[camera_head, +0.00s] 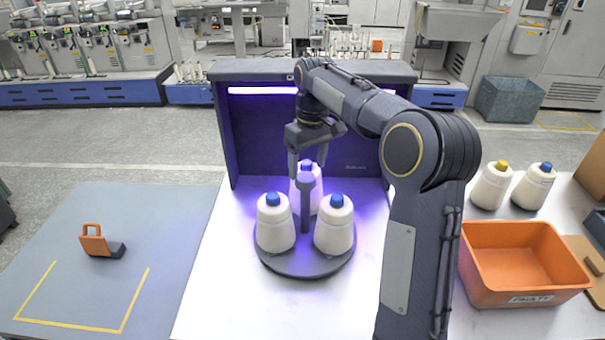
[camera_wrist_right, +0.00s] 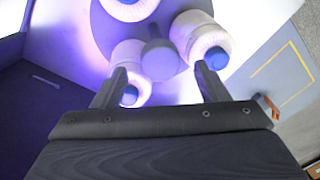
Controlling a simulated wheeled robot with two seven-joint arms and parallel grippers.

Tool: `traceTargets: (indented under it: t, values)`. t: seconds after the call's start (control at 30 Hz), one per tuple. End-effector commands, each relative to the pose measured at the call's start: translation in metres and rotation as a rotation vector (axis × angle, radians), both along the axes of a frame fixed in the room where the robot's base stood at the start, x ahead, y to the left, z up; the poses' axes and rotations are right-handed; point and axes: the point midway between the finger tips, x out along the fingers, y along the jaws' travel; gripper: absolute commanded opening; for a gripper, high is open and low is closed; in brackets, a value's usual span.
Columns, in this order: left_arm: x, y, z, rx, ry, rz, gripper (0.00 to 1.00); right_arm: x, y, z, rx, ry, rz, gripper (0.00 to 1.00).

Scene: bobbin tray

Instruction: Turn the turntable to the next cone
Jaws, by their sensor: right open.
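The dark round turntable (camera_head: 305,262) stands on the white table. It carries three white cones with blue tips: one front left (camera_head: 275,228), one front right (camera_head: 334,228) and one at the back (camera_head: 314,190). A dark post (camera_head: 306,205) rises from its middle. My right gripper (camera_head: 308,163) points down over the back of the turntable, by the back cone's tip. In the right wrist view its fingers (camera_wrist_right: 160,88) are spread and empty, with the post's round top (camera_wrist_right: 160,60) and one blue tip (camera_wrist_right: 128,95) showing between them. I cannot tell whether a finger touches anything. My left gripper is out of view.
A dark lit booth (camera_head: 250,140) stands behind the turntable. At right are an orange bin (camera_head: 520,290) and two cones, yellow-tipped (camera_head: 490,187) and blue-tipped (camera_head: 533,187). An orange-handled tool (camera_head: 100,242) lies on the left mat. The table left of the turntable is clear.

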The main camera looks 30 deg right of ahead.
Motion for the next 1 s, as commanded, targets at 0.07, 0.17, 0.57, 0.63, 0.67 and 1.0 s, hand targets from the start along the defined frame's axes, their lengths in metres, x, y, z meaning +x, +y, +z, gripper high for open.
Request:
traceTargets:
  t: [0.07, 0.17, 0.57, 0.63, 0.67, 1.0]
  values:
    - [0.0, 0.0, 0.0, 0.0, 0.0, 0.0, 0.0, -0.001, 0.001, -0.012, 0.001, 0.002, -0.001, 0.67]
    - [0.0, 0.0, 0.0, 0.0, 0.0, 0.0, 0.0, -0.001, 0.002, -0.024, 0.001, 0.0, -0.001, 0.67]
    - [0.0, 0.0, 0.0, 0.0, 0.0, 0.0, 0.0, -0.001, 0.003, -0.033, 0.0, -0.002, -0.001, 0.67]
    - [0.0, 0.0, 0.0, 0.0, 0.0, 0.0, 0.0, -0.001, 0.003, -0.033, 0.0, -0.002, -0.001, 0.58]
    - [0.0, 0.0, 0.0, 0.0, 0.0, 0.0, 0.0, -0.001, 0.003, -0.033, 0.0, -0.002, -0.001, 0.54]
    - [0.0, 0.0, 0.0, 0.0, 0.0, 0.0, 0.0, -0.001, 0.003, -0.033, 0.001, -0.002, -0.001, 0.1]
